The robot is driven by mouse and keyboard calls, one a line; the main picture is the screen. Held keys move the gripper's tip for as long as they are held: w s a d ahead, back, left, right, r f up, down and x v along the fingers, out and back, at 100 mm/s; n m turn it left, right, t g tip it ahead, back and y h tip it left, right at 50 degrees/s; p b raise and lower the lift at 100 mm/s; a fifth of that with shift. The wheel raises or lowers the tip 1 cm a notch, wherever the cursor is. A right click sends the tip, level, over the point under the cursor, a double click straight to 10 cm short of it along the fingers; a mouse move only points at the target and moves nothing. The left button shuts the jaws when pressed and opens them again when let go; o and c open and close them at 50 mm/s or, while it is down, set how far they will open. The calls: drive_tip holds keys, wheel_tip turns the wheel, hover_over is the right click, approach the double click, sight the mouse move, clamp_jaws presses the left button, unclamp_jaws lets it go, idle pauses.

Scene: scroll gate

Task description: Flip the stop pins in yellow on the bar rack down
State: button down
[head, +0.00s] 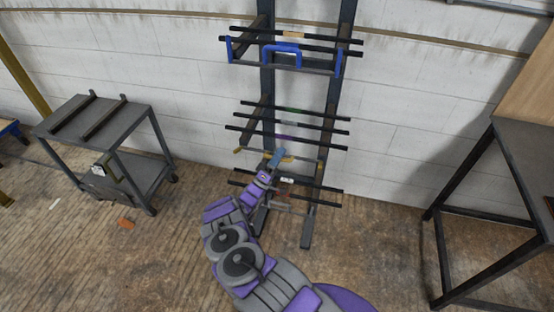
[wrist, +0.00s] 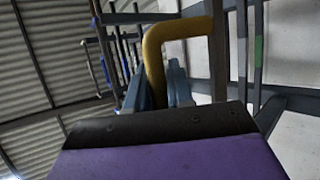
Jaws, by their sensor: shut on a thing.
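The bar rack (head: 342,100) stands against the wall, with dark bars across its arms at several levels. A yellow stop pin bar (head: 286,158) shows at the lower level, beside my gripper (head: 276,157). In the wrist view, the yellow stop pin (wrist: 180,30) is a thick bent bar, with one leg running down between the blue fingers of my gripper (wrist: 160,88). The gripper is shut on it. The contact itself is partly hidden behind my wrist. A blue handle piece (head: 282,47) sits at the upper level.
A grey cart (head: 82,122) stands to the left and a dark-framed table (head: 480,210) to the right. A small orange block (head: 125,223) lies on the floor near the cart. The floor between rack and table is clear.

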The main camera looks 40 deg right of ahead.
drive_tip(key=shift+f, duration=0.1)
idle(0.5)
drive_tip(key=c, duration=1.1)
unclamp_jaws()
